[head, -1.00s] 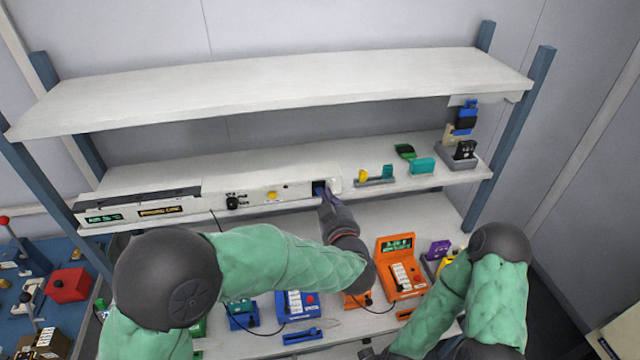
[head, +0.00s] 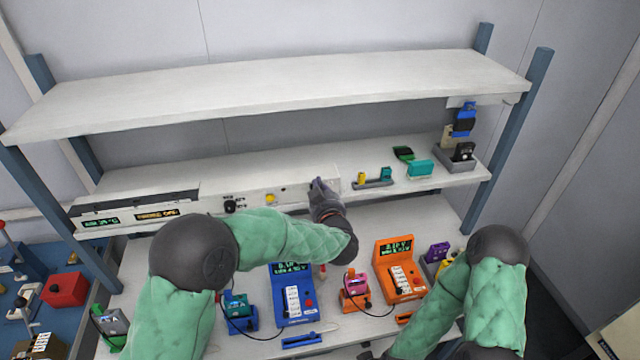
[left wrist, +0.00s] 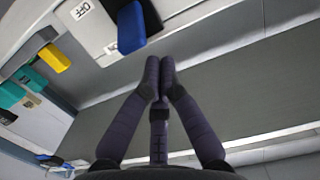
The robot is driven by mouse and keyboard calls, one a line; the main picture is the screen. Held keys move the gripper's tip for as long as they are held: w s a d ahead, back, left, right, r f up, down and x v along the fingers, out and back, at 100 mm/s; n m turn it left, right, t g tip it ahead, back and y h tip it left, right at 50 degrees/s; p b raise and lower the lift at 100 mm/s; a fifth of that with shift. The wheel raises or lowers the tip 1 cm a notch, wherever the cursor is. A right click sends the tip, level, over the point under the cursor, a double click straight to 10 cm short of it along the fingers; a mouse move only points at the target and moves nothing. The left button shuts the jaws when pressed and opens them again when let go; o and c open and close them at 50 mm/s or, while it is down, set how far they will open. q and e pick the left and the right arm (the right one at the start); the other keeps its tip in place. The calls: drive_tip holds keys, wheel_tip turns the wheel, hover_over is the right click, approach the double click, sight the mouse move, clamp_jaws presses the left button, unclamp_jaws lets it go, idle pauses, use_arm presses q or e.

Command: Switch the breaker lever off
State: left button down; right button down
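The breaker lever (left wrist: 131,28) is a blue handle in a dark slot, seen at the top of the left wrist view. A white label reading OFF (left wrist: 80,10) is beside the slot. In the head view my left gripper covers the lever at the right end of the long white panel (head: 291,188). My left gripper (head: 318,184) is in front of that end. In the left wrist view its fingertips (left wrist: 159,66) are together with nothing between them, just below the lever and apart from it. Only a dark part of my right gripper (head: 372,353) shows at the bottom edge.
The panel carries a black knob (head: 230,206), a yellow button (head: 269,198) and lit displays (head: 157,214). Blue (head: 292,300) and orange (head: 399,275) instruments stand below.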

use_arm(q)
drive_tip(key=shift+s+d+f, duration=0.1)
drive_tip(key=shift+s+f, duration=0.3)
drive_tip(key=shift+f, duration=0.3)
